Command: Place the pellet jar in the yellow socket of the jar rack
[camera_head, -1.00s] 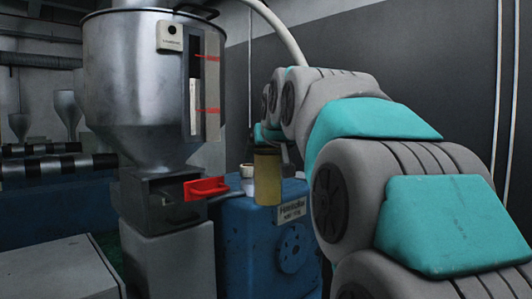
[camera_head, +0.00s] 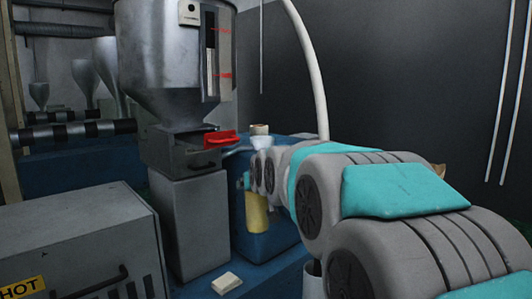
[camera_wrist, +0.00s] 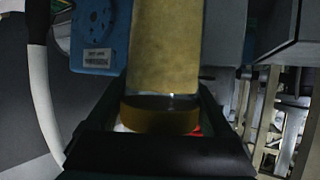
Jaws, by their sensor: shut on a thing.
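The pellet jar (camera_head: 256,213), a tall yellowish-tan cylinder, hangs roughly upright from my gripper (camera_head: 247,182) in the head view, in front of the blue machine. My arm hides part of the gripper there. In the wrist view the jar (camera_wrist: 165,50) fills the upper middle, its amber-brown end between the dark fingers of my gripper (camera_wrist: 160,118), which are shut on it. I cannot make out the jar rack or its yellow socket in either view.
A steel hopper (camera_head: 175,70) with a red handle (camera_head: 220,139) stands left of the jar. A grey box marked HOT (camera_head: 75,240) is at the lower left. A small pale block (camera_head: 226,283) lies on the blue surface in front. A white hose (camera_head: 312,70) rises behind my arm.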

